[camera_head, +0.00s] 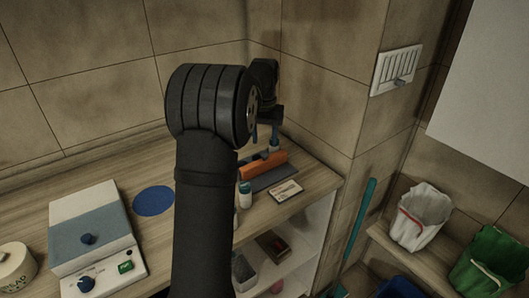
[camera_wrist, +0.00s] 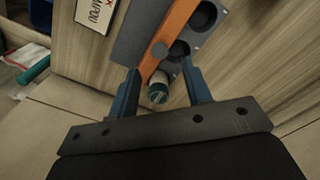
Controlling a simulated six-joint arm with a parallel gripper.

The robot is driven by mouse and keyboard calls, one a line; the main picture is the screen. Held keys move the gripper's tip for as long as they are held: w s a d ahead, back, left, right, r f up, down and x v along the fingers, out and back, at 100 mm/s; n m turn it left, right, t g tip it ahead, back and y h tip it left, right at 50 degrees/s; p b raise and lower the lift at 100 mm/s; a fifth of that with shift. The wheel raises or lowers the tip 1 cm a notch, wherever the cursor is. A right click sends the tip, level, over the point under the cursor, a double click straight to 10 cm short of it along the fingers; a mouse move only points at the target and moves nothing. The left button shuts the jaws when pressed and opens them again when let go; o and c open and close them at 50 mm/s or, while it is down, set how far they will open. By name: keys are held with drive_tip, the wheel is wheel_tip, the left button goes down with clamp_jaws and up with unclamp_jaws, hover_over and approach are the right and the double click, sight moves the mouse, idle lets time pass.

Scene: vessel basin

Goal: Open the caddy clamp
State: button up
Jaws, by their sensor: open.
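The caddy is a grey block with round holes; its grey body (camera_wrist: 205,42) shows in the wrist view.
A small bottle (camera_head: 245,195) stands by my arm. A blue disc (camera_head: 153,200) and a grey-white device (camera_head: 90,240) are at left. Shelves with boxes lie below the counter.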

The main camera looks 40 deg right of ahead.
sight(264, 154)
wheel_tip(264, 154, down, 6)
drive_tip(key=shift+f, duration=0.1)
drive_tip(key=shift+c, duration=0.5)
